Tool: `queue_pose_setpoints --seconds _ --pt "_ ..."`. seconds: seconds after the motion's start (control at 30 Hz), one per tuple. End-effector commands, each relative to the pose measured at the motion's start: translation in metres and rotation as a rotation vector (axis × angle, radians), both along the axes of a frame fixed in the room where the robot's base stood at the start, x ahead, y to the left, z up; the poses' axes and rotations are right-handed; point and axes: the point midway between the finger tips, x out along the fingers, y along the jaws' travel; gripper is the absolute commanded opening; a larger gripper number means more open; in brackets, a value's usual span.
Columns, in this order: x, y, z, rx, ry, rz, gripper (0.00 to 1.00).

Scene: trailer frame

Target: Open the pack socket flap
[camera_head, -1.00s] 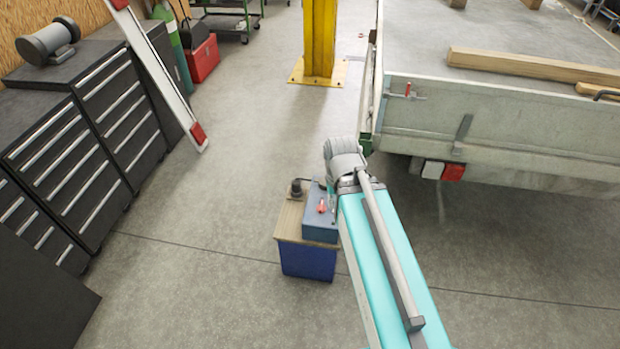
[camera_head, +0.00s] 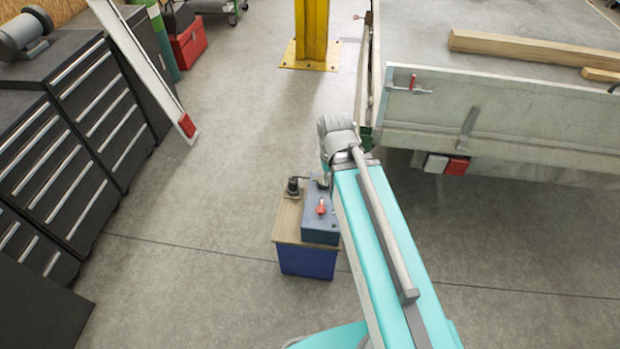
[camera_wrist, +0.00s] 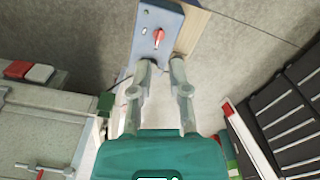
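A blue-grey box (camera_head: 319,228), probably the pack, stands on a wood-topped blue stand (camera_head: 308,262) in the head view. A red switch (camera_head: 321,207) sits on its top. In the wrist view the box (camera_wrist: 150,18) is at the top, with the red switch (camera_wrist: 159,37) and a small pale mark on it. I cannot make out the socket flap. My gripper (camera_wrist: 160,66) points toward the box in the wrist view. Its fingers are apart with nothing between them. They overlap the box's lower edge in that picture; contact cannot be told.
A black plug-like item (camera_head: 293,186) with a cable stands on the wood top beside the box. The trailer (camera_head: 500,130) is at the right, a yellow post (camera_head: 312,35) behind, dark drawer cabinets (camera_head: 50,170) at the left. The floor between is clear.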

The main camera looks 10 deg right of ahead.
Motion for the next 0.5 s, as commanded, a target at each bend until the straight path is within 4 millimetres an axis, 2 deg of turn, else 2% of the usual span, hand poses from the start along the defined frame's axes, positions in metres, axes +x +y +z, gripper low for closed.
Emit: queue_pose_setpoints --seconds 0.3,0.5 --pt "0.000 0.000 -0.002 -0.003 0.000 0.001 0.23" --pt "0.005 -0.001 -0.016 -0.033 -0.001 0.010 0.23"
